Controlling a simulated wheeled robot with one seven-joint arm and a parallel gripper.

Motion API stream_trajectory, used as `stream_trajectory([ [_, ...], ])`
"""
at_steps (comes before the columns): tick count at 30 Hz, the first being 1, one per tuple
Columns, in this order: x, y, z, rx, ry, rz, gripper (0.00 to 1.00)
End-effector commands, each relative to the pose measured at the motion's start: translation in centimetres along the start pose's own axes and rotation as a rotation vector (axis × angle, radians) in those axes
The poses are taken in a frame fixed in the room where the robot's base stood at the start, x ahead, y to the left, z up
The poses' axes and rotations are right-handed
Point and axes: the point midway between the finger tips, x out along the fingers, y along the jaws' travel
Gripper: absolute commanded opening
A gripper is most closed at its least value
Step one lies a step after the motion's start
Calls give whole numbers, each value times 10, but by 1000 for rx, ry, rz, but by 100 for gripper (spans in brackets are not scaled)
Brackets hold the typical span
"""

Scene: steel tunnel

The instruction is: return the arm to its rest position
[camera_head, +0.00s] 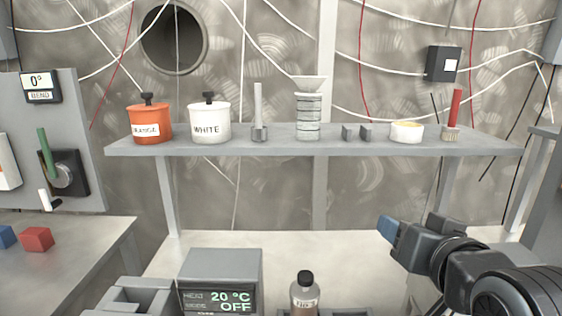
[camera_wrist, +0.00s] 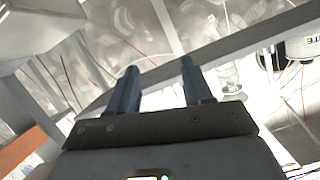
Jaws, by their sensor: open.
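My gripper (camera_head: 416,228) is at the lower right in the head view, in front of and below the shelf. It is open and empty. In the wrist view my gripper (camera_wrist: 158,88) shows two dark fingers spread apart with nothing between them. My arm comes in from the lower right corner of the head view. The gripper appears apart from the shelf and its items.
The grey shelf (camera_head: 290,148) holds an orange pot (camera_head: 150,122), a white pot (camera_head: 209,122) and several smaller items. Red (camera_head: 37,239) and blue blocks lie on the left table.

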Motion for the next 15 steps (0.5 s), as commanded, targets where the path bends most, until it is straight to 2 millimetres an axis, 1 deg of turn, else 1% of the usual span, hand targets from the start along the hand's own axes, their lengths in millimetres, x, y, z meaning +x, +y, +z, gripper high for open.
stream_trajectory([
  [1, -5, 11, 20, -21, -5, 10, 50],
  [6, -26, 36, 72, -86, 3, 20, 50],
  [9, -43, 48, 100, -119, 7, 22, 50],
  [11, -53, 54, 115, -135, 8, 23, 50],
  [15, -81, 68, 148, -171, 10, 23, 50],
])
